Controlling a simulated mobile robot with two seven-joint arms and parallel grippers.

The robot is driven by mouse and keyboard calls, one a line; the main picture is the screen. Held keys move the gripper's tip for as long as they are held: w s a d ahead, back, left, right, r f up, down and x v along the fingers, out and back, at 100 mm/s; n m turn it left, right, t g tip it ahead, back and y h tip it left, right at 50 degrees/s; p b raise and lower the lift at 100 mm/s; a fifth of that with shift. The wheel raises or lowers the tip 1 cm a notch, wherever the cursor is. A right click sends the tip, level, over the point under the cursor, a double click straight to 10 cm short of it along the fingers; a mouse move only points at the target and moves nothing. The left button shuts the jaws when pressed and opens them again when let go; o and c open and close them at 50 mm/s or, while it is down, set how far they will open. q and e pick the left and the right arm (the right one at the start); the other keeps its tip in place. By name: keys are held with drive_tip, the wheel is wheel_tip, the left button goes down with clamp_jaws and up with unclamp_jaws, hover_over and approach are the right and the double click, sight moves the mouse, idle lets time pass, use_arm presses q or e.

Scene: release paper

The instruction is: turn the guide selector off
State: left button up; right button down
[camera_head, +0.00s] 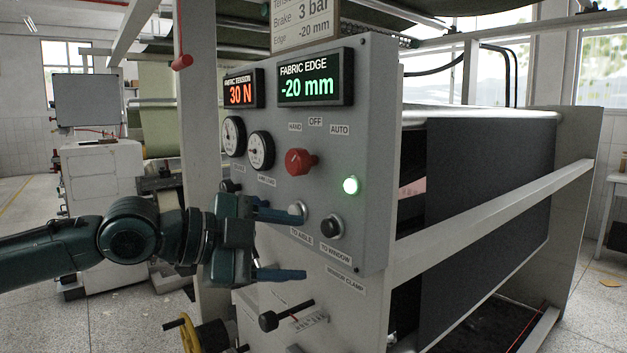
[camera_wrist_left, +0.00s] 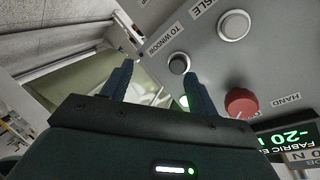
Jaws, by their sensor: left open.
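The guide selector is a red knob (camera_head: 300,162) on the grey control panel (camera_head: 375,120), below the labels HAND, OFF and AUTO. I cannot tell for sure which label it points to. It also shows in the left wrist view (camera_wrist_left: 240,103), to the right of the fingers. A green lamp (camera_head: 351,186) is lit to its lower right. My left gripper (camera_head: 280,245) is open and empty, in front of the panel below the knob, near the white button (camera_head: 298,210) and black button (camera_head: 330,228). In the left wrist view its fingers (camera_wrist_left: 153,85) stand apart. My right gripper is out of view.
Two displays read 30 N (camera_head: 241,94) and -20 mm (camera_head: 314,85). Two round gauges (camera_head: 261,151) sit left of the knob. A black-handled lever (camera_head: 287,315) sticks out below the gripper. A white rail (camera_head: 490,212) and dark fabric roll (camera_head: 480,190) lie to the right.

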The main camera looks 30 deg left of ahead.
use_arm(q)
drive_tip(key=s+a+r+n+t+y, duration=0.1)
drive_tip(key=s+a+r+t, duration=0.15)
drive_tip(key=a+r, duration=0.2)
drive_tip(key=s+a+r+n+t, duration=0.1)
drive_tip(key=s+a+r+t, duration=0.15)
drive_tip(key=r, duration=0.35)
approach(291, 163)
drive_tip(key=w, duration=0.2)
drive_tip(key=shift+g, duration=0.3)
drive_tip(key=x, duration=0.4)
drive_tip(key=shift+w+d+r, duration=0.2)
drive_tip(key=shift+d+r, duration=0.2)
drive_tip(key=shift+d, duration=0.15)
drive_tip(key=shift+w+d, duration=0.15)
drive_tip(key=shift+w, duration=0.2)
drive_tip(key=shift+p+x, duration=0.7)
drive_tip(key=shift+x, duration=0.05)
drive_tip(key=shift+w+d, duration=0.15)
drive_tip(key=shift+w, duration=0.5)
drive_tip(key=shift+w+d+f+p, duration=0.15)
drive_tip(key=shift+w+d+p, duration=0.05)
drive_tip(key=shift+w+p, duration=0.15)
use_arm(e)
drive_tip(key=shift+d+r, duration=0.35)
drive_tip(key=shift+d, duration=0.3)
use_arm(q)
drive_tip(key=shift+c, duration=0.2)
